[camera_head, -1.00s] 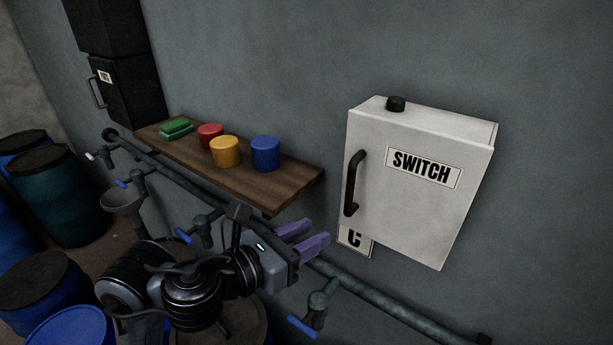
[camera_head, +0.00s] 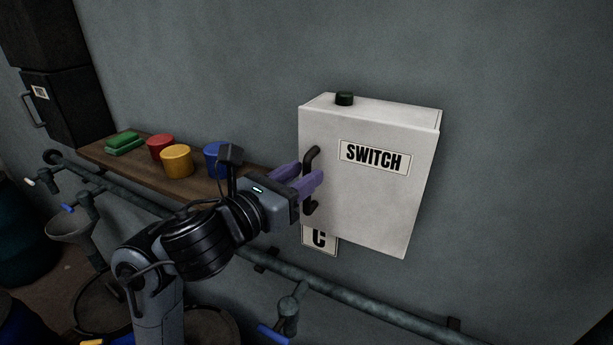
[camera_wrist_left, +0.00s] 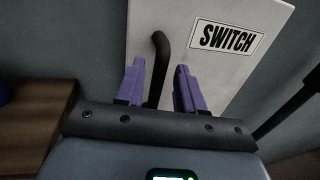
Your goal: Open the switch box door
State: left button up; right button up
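The white switch box (camera_head: 375,195) hangs on the wall right of centre, with a "SWITCH" label (camera_head: 375,157) on its door. The door looks shut. A black vertical handle (camera_head: 311,160) stands at the door's left edge. My left gripper (camera_head: 310,183) is at the handle, its two purple fingers open. In the left wrist view the handle (camera_wrist_left: 160,60) rises between the spread fingers (camera_wrist_left: 160,85), with a gap to the right finger. I cannot tell whether the left finger touches it. The fingers hide the handle's middle in the head view. My right gripper is not in view.
A wooden shelf (camera_head: 225,188) left of the box holds red, yellow and blue tubs and green sponge-like blocks. A pipe (camera_head: 350,296) with blue-handled valves runs below the box. The wall right of the box is bare.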

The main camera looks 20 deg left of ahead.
pick_arm(q)
jog(key=shift+x, duration=1)
grip_shut()
